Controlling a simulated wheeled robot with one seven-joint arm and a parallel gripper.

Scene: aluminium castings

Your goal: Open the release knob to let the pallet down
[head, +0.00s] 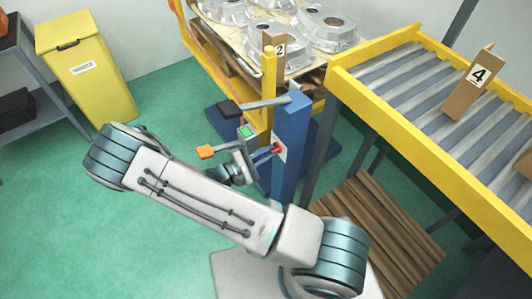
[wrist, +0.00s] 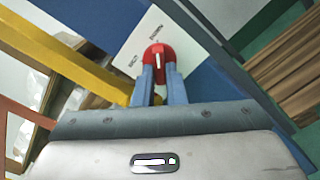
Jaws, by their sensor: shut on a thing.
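The release knob (wrist: 158,56) is red with a white mark and sits on a white lettered plate (wrist: 128,48) on the blue column. In the wrist view the two blue fingers of my gripper (wrist: 160,76) are closed on the knob from either side. In the head view the knob (head: 277,149) shows as a small red spot on the blue column (head: 291,125), with my gripper (head: 268,154) against it. The wooden pallet (head: 233,56) carries several aluminium castings (head: 277,38) and is raised behind the column. The lettering is too small to read surely.
A yellow-framed roller conveyor (head: 395,120) stands to the right, with a cardboard sign marked 4 (head: 470,82). Brown wooden slats (head: 380,225) lie low beneath it. A yellow bin (head: 88,75) and a grey shelf (head: 40,95) are at left. Green floor between is clear.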

